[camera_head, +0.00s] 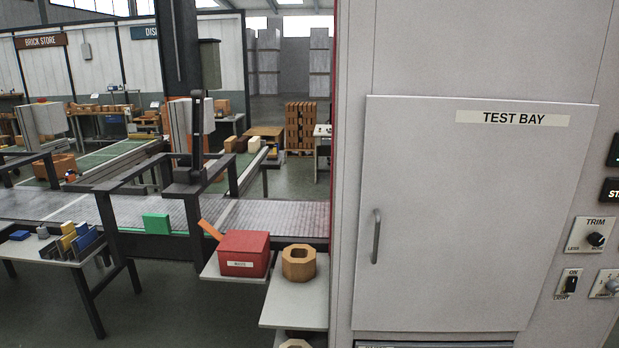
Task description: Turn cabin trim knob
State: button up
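The trim knob (596,239) is a small round black knob on a white plate (590,236). The plate is marked TRIM above and LESS at its left, with a smaller word at its right. It is on the front of the large pale cabin (460,60), near the right edge of the view. The knob has a light pointer mark, but its exact setting is too small to read. My gripper is not in view.
Below the knob are a toggle switch (571,284) marked ON and another control (610,285) cut by the edge. The TEST BAY door (470,210) is shut. Shelves with a red box (243,254) and an octagonal brick (299,264) stand left of the cabin, near a conveyor (285,216).

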aim_at(594, 239)
jog(key=z, duration=4.4)
jog(key=i, duration=0.1)
jog(key=u, duration=2.9)
